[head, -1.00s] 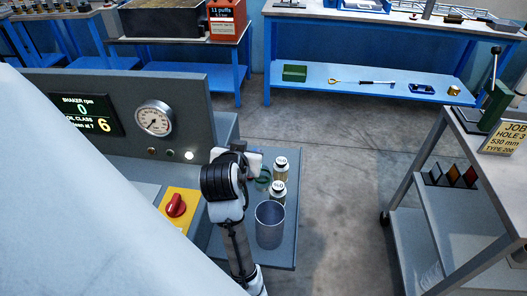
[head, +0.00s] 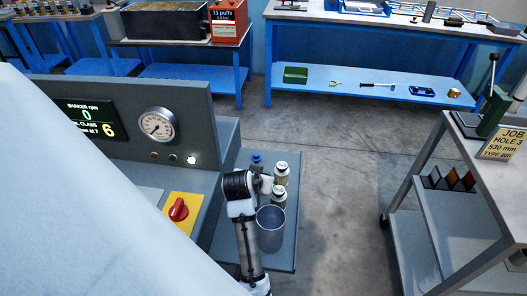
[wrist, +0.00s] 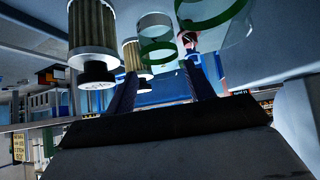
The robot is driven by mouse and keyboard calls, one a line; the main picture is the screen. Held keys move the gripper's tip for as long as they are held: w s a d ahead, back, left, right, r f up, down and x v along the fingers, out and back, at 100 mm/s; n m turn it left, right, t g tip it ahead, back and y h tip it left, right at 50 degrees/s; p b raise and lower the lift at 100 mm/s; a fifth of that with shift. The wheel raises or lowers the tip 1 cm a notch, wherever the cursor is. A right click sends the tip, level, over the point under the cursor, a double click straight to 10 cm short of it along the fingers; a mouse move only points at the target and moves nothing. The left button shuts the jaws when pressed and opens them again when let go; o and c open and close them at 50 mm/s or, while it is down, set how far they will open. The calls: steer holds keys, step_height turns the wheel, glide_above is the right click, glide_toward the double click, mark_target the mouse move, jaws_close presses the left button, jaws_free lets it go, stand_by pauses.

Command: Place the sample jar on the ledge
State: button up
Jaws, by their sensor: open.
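The grey ledge (head: 284,258) juts out beside the machine. I cannot tell which is the sample jar. My gripper (head: 266,184) is open beside these jars, on their left. In the wrist view, which looks upside down, the two fingers (wrist: 163,84) are apart, with a clear green-banded glass vessel (wrist: 157,42) beyond the gap. A ribbed-looking jar with a black neck (wrist: 93,28) hangs at left, another (wrist: 138,58) behind it.
A small blue-topped item (head: 256,158) is at the back left. The machine panel (head: 205,115) and red switch (head: 178,209) border the left. Open floor (head: 335,200) separates the ledge from a cart (head: 440,225).

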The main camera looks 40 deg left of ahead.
steer(key=shift+p+x, duration=0.4)
steer(key=shift+x, duration=1.4)
steer(key=c, duration=0.7)
step_height(320, 180, up, 20)
steer(key=b, duration=0.3)
steer(key=shift+s+f, duration=0.1)
